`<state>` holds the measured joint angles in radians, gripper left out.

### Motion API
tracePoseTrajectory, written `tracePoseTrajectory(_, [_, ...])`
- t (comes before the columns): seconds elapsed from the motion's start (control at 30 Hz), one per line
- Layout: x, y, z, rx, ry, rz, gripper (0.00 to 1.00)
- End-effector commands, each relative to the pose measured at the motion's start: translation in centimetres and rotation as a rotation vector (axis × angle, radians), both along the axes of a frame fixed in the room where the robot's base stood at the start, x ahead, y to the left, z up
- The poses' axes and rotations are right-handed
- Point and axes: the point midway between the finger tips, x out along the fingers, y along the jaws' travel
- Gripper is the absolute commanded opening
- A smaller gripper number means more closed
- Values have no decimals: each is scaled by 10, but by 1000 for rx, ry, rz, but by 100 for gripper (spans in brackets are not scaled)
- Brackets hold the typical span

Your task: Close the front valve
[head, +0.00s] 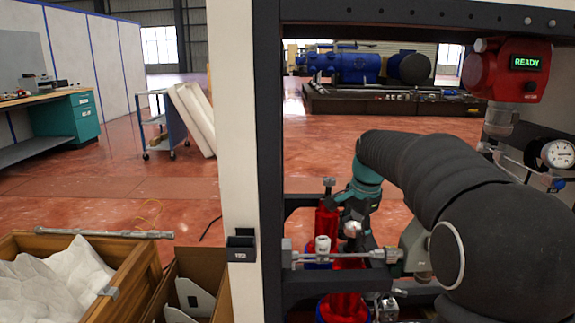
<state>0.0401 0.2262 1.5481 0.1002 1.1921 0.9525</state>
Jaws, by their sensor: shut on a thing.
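My gripper (352,222) points down inside the dark frame. It is shut on a small silver part at the top of the front red bottle, which I take to be the front valve (352,230). The fingers and my arm hide much of the valve, so I cannot tell how far it is turned. The front red bottle (345,283) stands below, partly behind a horizontal metal bar. A second red bottle (326,220) with a grey valve on top (328,183) stands behind it to the left, apart from my gripper.
A metal bar with clamps (340,256) crosses in front of the bottles. A red unit reading READY (507,70) and a round gauge (557,154) are at the right. A pale post (236,120) stands left; a wooden crate (135,285) and cardboard box (200,268) are beside it.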

Motion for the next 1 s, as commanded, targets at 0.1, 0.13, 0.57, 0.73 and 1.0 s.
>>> tracePoseTrajectory(0.1, [1,0,0,1,-2,0,64])
tracePoseTrajectory(0.13, [1,0,0,1,-2,0,70])
tracePoseTrajectory(0.57, [0,0,5,1,-1,0,70])
tracePoseTrajectory(0.73, [0,0,17,1,-1,0,70])
tracePoseTrajectory(1.0, [0,0,36,0,0,0,70])
